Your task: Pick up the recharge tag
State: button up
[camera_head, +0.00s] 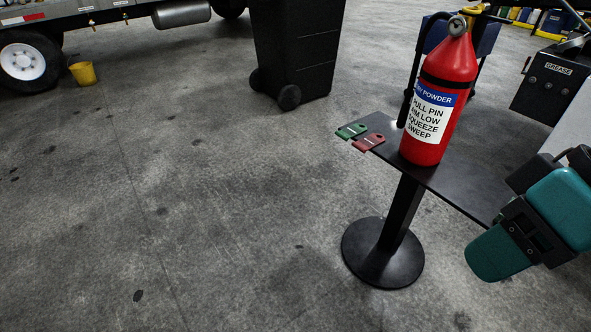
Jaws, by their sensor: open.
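Two small flat tags lie side by side on the left end of a narrow dark shelf (470,188). One is a green tag (351,131) and the other is a red tag (368,143), nearer to me. Any lettering on them is too small to read, so I cannot tell by text which is the recharge tag. A red fire extinguisher (453,78) with a dry powder label stands upright on the shelf, right of the tags. Teal and black parts of my arm show at the right edge, apart from the tags. I cannot make out my gripper's fingers.
The shelf stands on a post with a round black base (383,254). A black wheeled bin (295,45) stands behind it. A grease box (549,85) is at the right. A yellow bucket (83,73) sits by a vehicle at far left. The floor at left is clear.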

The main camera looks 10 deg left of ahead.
aim_at(368, 143)
jog(key=u, duration=0.6)
jog(key=k, duration=0.1)
jog(key=z, duration=1.25)
jog(key=i, duration=1.3)
jog(key=u, duration=0.95)
jog(key=i, duration=0.55)
jog(key=u, duration=0.55)
